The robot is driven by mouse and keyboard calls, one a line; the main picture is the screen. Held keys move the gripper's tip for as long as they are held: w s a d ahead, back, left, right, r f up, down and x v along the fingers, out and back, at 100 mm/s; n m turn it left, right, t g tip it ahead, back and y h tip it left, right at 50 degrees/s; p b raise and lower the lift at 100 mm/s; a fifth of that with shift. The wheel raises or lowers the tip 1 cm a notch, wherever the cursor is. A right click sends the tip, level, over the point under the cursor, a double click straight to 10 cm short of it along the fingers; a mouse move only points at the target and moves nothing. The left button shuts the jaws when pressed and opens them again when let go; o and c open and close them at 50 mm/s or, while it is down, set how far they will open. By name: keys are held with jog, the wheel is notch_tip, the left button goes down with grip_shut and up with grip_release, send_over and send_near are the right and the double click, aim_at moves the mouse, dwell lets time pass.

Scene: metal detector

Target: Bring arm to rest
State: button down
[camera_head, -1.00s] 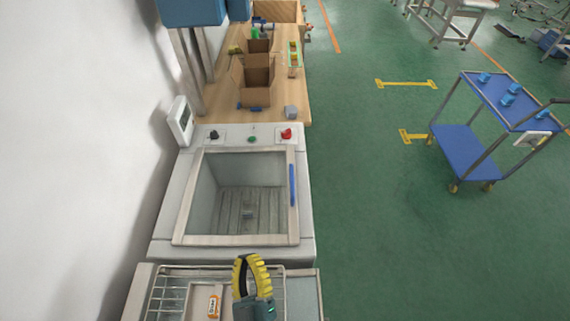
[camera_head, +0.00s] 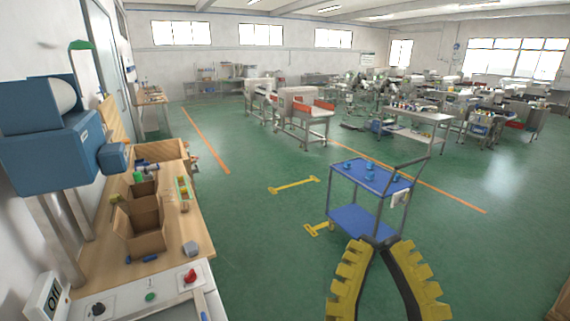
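My gripper (camera_head: 378,245) shows at the bottom right of the middle in the head view. Its two yellow ribbed fingers with dark inner faces spread wide at the base and come close together at the tips, at the top. No object shows between them. The tips appear just in front of the blue cart in the picture, but how far apart they are from it I cannot tell. The rest of my arm is out of the frame.
A blue two-shelf cart (camera_head: 358,222) with small blue parts stands on the green floor. At left are a wooden bench (camera_head: 196,228) with an open cardboard box (camera_head: 140,243), and a white machine top with a red button (camera_head: 190,276). Open floor lies between bench and cart.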

notch_tip(320, 180, up, 16)
jog(key=w+m+g+y+p, duration=0.1)
jog(key=g+p, duration=0.2)
jog(key=p, duration=1.8)
jog(key=shift+a+g, duration=0.3)
jog(key=shift+g, duration=0.1)
jog(key=shift+w+f, duration=0.1)
jog(key=shift+w, duration=0.05)
